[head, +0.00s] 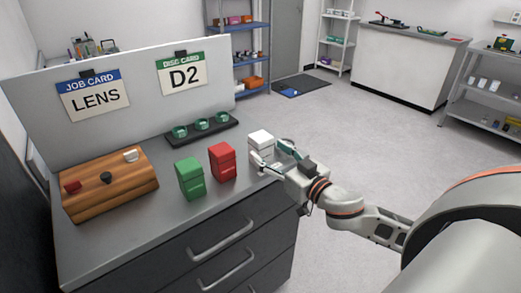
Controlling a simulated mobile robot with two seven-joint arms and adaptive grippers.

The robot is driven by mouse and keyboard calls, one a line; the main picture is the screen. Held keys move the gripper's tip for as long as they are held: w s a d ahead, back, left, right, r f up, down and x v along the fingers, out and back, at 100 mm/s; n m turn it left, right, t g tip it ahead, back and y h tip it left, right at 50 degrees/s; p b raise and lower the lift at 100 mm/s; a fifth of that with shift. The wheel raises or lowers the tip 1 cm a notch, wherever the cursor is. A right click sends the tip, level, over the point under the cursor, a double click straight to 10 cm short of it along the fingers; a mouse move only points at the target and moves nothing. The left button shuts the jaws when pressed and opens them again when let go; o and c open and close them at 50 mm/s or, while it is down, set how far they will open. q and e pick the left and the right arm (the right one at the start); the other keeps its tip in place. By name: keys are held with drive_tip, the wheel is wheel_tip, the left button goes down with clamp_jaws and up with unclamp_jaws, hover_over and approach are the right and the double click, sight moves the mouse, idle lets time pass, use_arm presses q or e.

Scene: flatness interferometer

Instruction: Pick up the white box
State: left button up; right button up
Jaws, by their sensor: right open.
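The white box (261,142) stands upright at the right end of the grey bench top, to the right of the red box. My right gripper (268,157) is at the white box, coming in from the right. Its fingers are open and appear to lie on either side of the box's lower part. They hide some of that lower part, and I cannot tell whether they touch it. My left gripper is not in view.
A red box (222,161) and a green box (191,178) stand just left. Behind them is a black tray (186,139) with green round pieces. A wooden block (108,186) with small knobs sits at left. A panel with two cards (93,95) backs the bench.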

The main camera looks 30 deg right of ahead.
sight(267, 150)
drive_tip(key=shift+w+a, duration=0.15)
drive_tip(key=shift+w, duration=2.2)
drive_tip(key=c, duration=1.3)
